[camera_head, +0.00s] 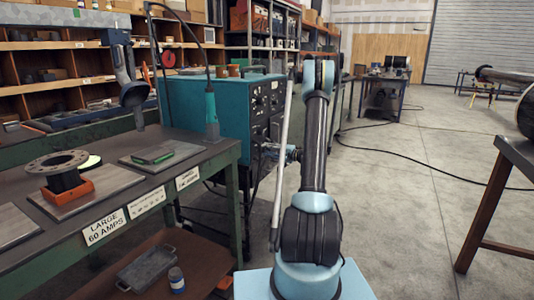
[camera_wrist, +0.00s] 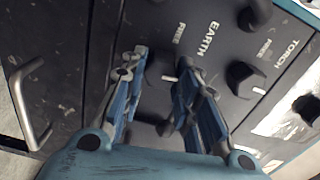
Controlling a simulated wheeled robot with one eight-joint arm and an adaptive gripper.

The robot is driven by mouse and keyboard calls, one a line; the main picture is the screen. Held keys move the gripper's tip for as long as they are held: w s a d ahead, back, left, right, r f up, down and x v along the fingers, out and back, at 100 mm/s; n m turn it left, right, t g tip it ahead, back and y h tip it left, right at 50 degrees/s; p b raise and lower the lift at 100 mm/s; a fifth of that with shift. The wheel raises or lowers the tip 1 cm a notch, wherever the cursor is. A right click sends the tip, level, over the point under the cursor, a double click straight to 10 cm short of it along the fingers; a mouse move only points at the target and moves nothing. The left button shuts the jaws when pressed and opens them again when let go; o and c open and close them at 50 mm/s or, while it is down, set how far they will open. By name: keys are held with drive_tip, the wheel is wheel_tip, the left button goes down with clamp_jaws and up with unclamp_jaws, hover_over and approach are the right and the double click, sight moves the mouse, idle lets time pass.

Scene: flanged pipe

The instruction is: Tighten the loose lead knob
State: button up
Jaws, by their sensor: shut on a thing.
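A teal welding machine (camera_head: 205,97) with a dark front panel stands beside the workbench in the head view. My gripper (camera_head: 268,149) reaches the lower part of that panel from the right. In the wrist view my gripper (camera_wrist: 160,68) has its two blue fingers on either side of a dark knob (camera_wrist: 158,72), shut on it. This knob sits beside the labels FREE and EARTH, and a short white mark shows at its edge. Most of it is hidden between the fingers. A second dark knob (camera_wrist: 245,79) with a white mark sits free beside FREE and TORCH.
More knobs sit on the panel, one at the top (camera_wrist: 255,14) and one at the right (camera_wrist: 305,106). A metal handle (camera_wrist: 28,105) is at the panel's left. The green workbench (camera_head: 215,158) stands left of my arm. The concrete floor (camera_head: 410,190) to the right is mostly open, with a cable across it.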

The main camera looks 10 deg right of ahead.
drive_tip(key=shift+w+d+m, duration=0.1)
drive_tip(key=shift+d+m, duration=0.1)
drive_tip(key=shift+m, duration=0.1)
drive_tip(key=o, duration=1.1)
drive_tip(key=shift+f, duration=0.15)
drive_tip(key=shift+c, duration=0.2)
drive_tip(key=shift+a, duration=0.1)
drive_tip(key=v, duration=1.2)
